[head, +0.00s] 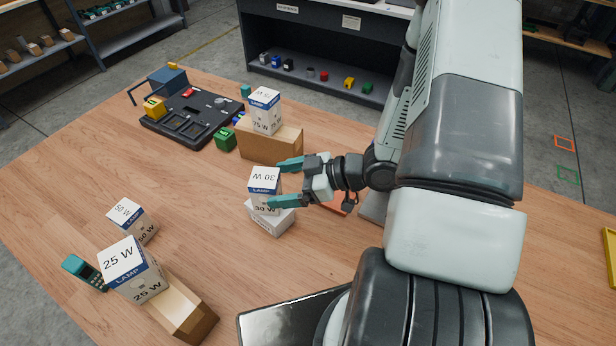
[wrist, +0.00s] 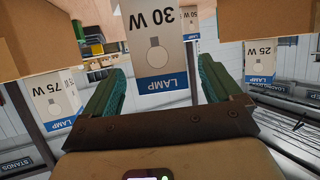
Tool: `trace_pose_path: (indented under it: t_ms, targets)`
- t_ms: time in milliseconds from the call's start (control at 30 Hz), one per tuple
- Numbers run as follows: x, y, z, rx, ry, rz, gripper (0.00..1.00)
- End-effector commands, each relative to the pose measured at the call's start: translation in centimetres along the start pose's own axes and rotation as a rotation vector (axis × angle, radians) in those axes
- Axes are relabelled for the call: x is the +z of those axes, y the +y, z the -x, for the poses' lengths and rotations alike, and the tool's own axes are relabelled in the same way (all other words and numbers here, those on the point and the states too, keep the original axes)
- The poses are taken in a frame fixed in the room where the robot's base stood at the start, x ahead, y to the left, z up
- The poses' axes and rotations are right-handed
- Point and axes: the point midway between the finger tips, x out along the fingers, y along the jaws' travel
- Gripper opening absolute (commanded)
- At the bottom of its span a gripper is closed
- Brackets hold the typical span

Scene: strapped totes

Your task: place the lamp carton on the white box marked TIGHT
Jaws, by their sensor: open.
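A white and blue lamp carton (head: 264,180) marked 30 W stands upright on a small white box (head: 271,220) near the middle of the table. No TIGHT mark can be read on the box. My gripper (head: 274,184) comes in from the right, with its teal fingers open on either side of this carton. In the wrist view the 30 W carton (wrist: 163,45) shows between the two spread fingers, with gaps beside it. The carton's base is partly hidden by the lower finger.
A 75 W carton (head: 265,113) stands on a brown box (head: 285,140) behind. At front left, a 25 W carton (head: 131,268) stands on a brown block (head: 185,308), near a 50 W carton (head: 131,221). A black tray (head: 190,120) lies at the back left. The left-middle table is clear.

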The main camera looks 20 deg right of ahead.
Motion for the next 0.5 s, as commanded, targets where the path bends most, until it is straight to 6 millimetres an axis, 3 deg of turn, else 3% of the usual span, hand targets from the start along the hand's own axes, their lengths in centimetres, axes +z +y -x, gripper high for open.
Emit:
trace_pose_path:
  t_ms: [200,500]
  targets:
    - [0.0,0.0,4.6,0.003,-0.001,0.000,0.91]
    - [0.0,-0.1,7.2,-0.001,0.001,0.000,0.91]
